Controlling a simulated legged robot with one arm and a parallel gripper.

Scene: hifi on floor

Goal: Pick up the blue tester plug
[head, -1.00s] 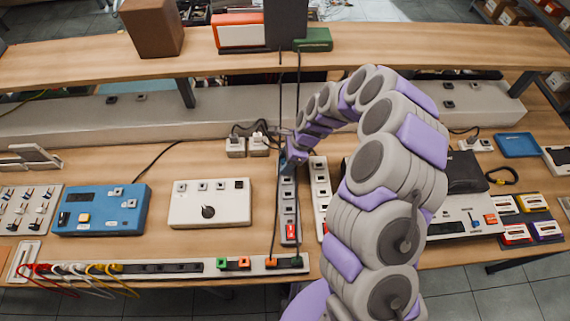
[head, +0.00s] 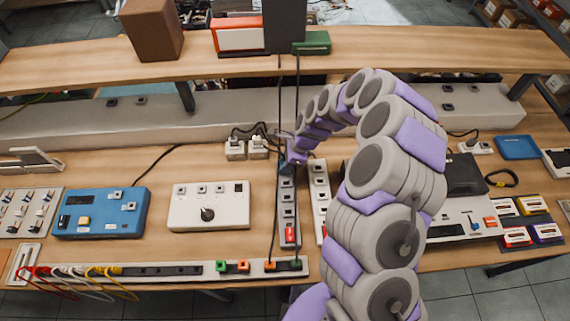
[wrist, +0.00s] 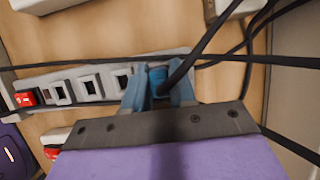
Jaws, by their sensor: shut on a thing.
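The blue tester plug (wrist: 158,80) sits between the blue fingers of my gripper (wrist: 158,92) in the wrist view, with a black cable running up and right from beside it. The fingers are shut on the plug from both sides. The plug is over the end of a grey power strip (wrist: 90,84); whether it is still seated in a socket is hidden. In the head view my gripper (head: 291,164) is at the far end of the upright grey strip (head: 288,212), and the plug is too small to make out clearly.
A second strip (head: 320,195) lies close on the right. White adapters (head: 246,148) and black cables are just behind left. A white box with a dial (head: 209,206) and a blue box (head: 101,212) are left. The raised shelf (head: 230,62) runs across the back.

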